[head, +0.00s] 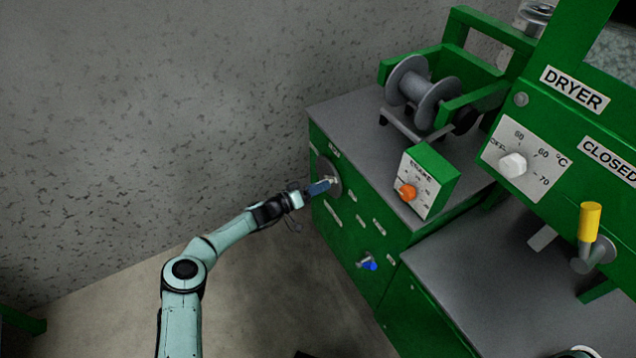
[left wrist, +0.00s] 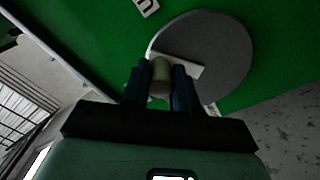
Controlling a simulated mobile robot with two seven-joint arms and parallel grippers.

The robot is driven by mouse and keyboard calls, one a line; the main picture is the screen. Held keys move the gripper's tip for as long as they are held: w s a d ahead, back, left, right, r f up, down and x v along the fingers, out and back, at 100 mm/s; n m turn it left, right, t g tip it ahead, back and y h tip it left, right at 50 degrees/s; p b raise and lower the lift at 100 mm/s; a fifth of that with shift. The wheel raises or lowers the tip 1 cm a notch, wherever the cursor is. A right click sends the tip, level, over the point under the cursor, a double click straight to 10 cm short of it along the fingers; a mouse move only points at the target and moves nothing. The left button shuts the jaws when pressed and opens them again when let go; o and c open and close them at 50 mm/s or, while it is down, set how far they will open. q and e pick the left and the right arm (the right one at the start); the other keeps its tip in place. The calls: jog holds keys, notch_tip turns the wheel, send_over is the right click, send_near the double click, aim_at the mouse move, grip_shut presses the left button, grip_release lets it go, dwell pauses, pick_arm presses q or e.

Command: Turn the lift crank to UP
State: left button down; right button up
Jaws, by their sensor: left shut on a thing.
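The lift crank has a round grey disc (head: 329,169) on the left part of the green cabinet's front. In the left wrist view, the disc (left wrist: 228,55) carries a pale bar (left wrist: 187,67) and a beige grip (left wrist: 161,80). My left gripper (head: 325,186) is at the crank, its blue fingers shut on the beige grip, one on each side. The fingers partly hide the grip and the bar. A small white label sits above the disc, but its lettering is too small to read. My right gripper is not in view.
The green cabinet (head: 345,235) also bears a blue knob (head: 367,264) low on its front. A spool (head: 420,90) and a box with an orange knob (head: 406,192) stand on top. The dryer (head: 590,140) with a yellow-handled lever (head: 589,222) is at right.

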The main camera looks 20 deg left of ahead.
aim_at(336, 190)
pick_arm(q)
jog(key=shift+s+d+f+m, duration=0.2)
jog(key=shift+f+m, duration=0.1)
jog(key=shift+m, duration=0.15)
jog(key=shift+s+d+f+m, duration=0.15)
jog(key=shift+f+m, duration=0.15)
jog(key=shift+m, duration=0.15)
jog(key=shift+d+f+m, duration=0.1)
jog(key=shift+f+m, duration=0.35)
jog(key=shift+m, duration=0.45)
jog(key=shift+s+d+f+m+b, duration=0.1)
jog(key=shift+f+m+b, duration=0.3)
jog(key=shift+m, duration=0.55)
jog(key=shift+f+m+b, duration=0.15)
jog(key=shift+f+m, duration=0.35)
jog(key=shift+m, duration=0.45)
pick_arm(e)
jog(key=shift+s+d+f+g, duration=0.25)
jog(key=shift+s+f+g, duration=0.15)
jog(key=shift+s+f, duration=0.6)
pick_arm(q)
jog(key=c, duration=0.9)
grip_release()
jog(key=shift+o, duration=0.2)
jog(key=shift+r, duration=0.1)
